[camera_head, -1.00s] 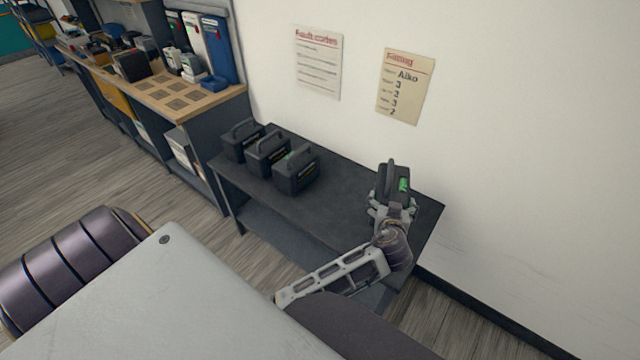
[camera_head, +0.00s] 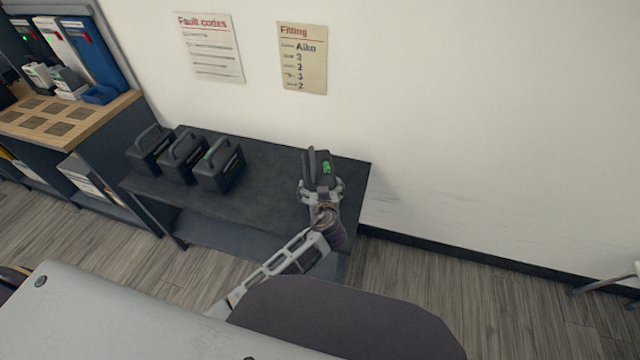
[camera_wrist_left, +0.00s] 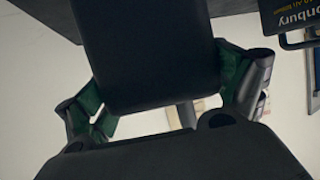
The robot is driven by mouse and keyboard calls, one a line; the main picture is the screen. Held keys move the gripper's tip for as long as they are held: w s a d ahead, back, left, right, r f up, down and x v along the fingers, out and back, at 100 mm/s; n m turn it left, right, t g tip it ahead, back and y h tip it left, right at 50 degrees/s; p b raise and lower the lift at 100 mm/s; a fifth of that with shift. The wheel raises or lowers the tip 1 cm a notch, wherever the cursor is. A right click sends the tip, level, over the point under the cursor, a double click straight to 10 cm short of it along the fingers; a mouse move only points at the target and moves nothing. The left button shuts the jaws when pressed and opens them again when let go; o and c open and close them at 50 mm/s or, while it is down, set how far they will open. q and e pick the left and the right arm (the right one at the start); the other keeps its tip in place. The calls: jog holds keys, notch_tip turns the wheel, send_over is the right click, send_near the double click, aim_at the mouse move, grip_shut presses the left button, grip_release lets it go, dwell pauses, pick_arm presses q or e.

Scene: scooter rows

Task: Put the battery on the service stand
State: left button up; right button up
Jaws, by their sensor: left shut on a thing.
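My left gripper (camera_head: 321,190) is at the right end of the dark table and shut on a black battery (camera_head: 324,172) with a green mark. In the left wrist view the dark battery body (camera_wrist_left: 150,50) fills the space between the two fingers. I cannot tell whether the held battery touches the table top or hangs just above it. Several black batteries with handles, such as this one (camera_head: 219,165), stand in a row at the table's left end. I cannot pick out a service stand. My right gripper is not in view.
The dark table (camera_head: 270,190) stands against a white wall and its middle is bare. Two paper notices (camera_head: 302,58) hang on the wall. Open floor lies right.

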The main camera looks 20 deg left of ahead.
pick_arm(q)
jog(key=shift+w+r, duration=0.1)
jog(key=shift+r, duration=0.1)
jog(key=shift+f, duration=1.85)
jog(key=o, duration=1.6)
jog(key=shift+f, duration=0.25)
jog(key=shift+o, duration=0.7)
jog(key=shift+s, duration=0.2)
